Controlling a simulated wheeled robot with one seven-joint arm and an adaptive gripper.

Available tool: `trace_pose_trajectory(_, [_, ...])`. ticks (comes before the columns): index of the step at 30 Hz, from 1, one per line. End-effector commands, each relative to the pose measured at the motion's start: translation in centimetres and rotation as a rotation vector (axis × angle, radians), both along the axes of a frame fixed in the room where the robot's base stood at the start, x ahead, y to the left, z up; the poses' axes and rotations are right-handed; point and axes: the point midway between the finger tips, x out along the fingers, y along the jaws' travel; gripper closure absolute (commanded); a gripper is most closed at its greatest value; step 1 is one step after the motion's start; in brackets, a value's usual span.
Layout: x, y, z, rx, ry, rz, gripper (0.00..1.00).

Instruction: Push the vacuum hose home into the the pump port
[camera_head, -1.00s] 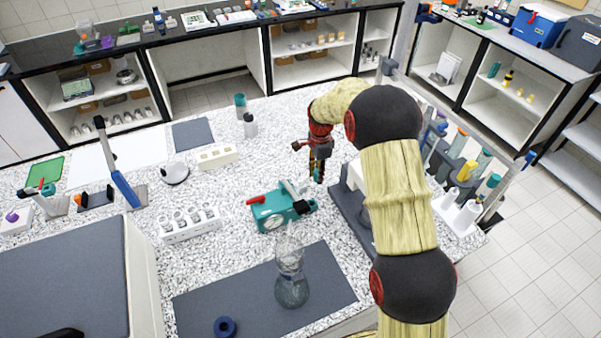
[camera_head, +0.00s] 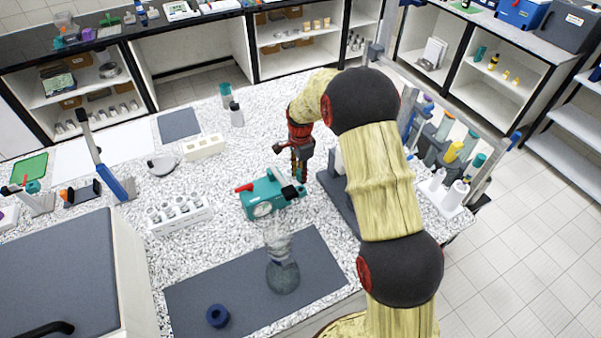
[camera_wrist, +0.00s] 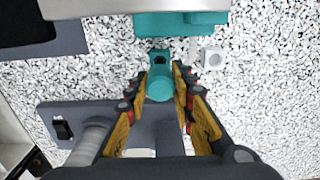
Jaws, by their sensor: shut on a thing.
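The teal pump (camera_head: 266,197) with a red handle and a round gauge stands on the speckled bench, left of my gripper (camera_head: 300,178). In the wrist view, my gripper (camera_wrist: 166,88) is shut on a teal cylindrical piece, which I take to be the vacuum hose end (camera_wrist: 159,86). The pump's teal body (camera_wrist: 180,22) shows at the top of that view. A small dark teal block with an opening, apparently the pump port (camera_wrist: 159,57), lies just beyond the held piece. I cannot tell whether they touch. The rest of the hose is not clearly visible.
A grey device (camera_wrist: 58,118) with a black switch stands close beside my gripper. A glass flask (camera_head: 283,276) and a blue ring (camera_head: 218,315) are on a dark mat. A white vial rack (camera_head: 178,213) stands left of the pump. A crowded tube rack is at right.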

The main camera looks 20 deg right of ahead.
Motion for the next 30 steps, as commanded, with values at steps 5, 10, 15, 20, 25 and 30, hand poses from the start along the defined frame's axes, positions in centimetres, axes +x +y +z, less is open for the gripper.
trace_pose_trajectory(5, [0.0,0.0,-1.6,0.0,0.0,0.0,1.0])
trace_pose_trajectory(10, [0.0,0.0,-3.1,0.0,0.0,0.0,1.0])
trace_pose_trajectory(15, [0.0,0.0,-4.4,0.0,0.0,0.0,1.0])
trace_pose_trajectory(20, [0.0,0.0,-4.9,0.0,-0.001,0.0,1.0])
trace_pose_trajectory(25, [0.0,0.0,-4.9,0.0,-0.001,0.0,1.0])
trace_pose_trajectory(30, [0.0,0.0,-4.9,0.0,-0.001,0.0,1.0])
